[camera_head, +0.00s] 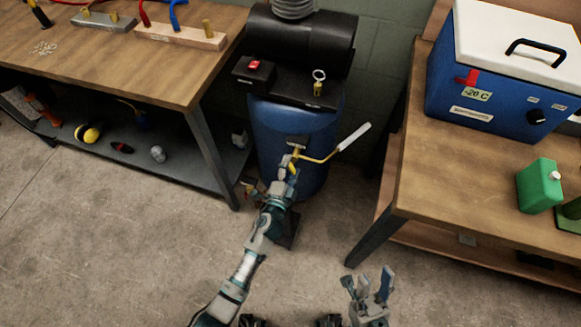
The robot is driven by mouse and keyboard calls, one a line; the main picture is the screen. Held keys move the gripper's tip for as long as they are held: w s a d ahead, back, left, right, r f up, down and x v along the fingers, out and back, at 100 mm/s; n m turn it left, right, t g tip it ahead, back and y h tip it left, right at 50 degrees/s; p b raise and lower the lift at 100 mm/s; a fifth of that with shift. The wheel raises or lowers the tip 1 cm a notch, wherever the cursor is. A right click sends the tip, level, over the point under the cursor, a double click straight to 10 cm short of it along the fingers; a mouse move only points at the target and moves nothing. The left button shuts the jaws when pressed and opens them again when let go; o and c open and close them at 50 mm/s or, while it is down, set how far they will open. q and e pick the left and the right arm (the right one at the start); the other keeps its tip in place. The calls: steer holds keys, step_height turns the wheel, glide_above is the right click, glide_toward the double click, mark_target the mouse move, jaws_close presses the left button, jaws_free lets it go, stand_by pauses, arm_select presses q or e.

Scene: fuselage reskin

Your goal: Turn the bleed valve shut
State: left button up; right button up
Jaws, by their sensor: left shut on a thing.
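A compressor with a blue tank (318,125) stands between two benches. A brass valve fitting (297,152) sits on the front of the tank, with a thin yellow rod running right to a white grip (354,137). My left gripper (289,168) is at this fitting, shut on a small yellow valve handle (294,170) just below it. The gripper hides part of the handle, and I cannot tell how far it is turned. My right gripper (372,285) is open and empty, low in front, well away from the compressor.
The left bench (120,62) has a lower shelf with loose tools. Bench legs flank the compressor. The concrete floor in front is clear.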

arm_select(q)
steer(key=shift+s+d+f+m, duration=0.1)
steer(key=shift+f+m, duration=0.05)
steer(key=shift+m, duration=1.35)
steer(key=shift+f+m, duration=0.15)
steer(key=shift+m, duration=0.45)
steer(key=shift+s+f, duration=0.1)
steer(key=o, duration=1.2)
steer(key=shift+d, duration=0.1)
steer(key=shift+c, duration=0.2)
steer(key=shift+r, duration=0.2)
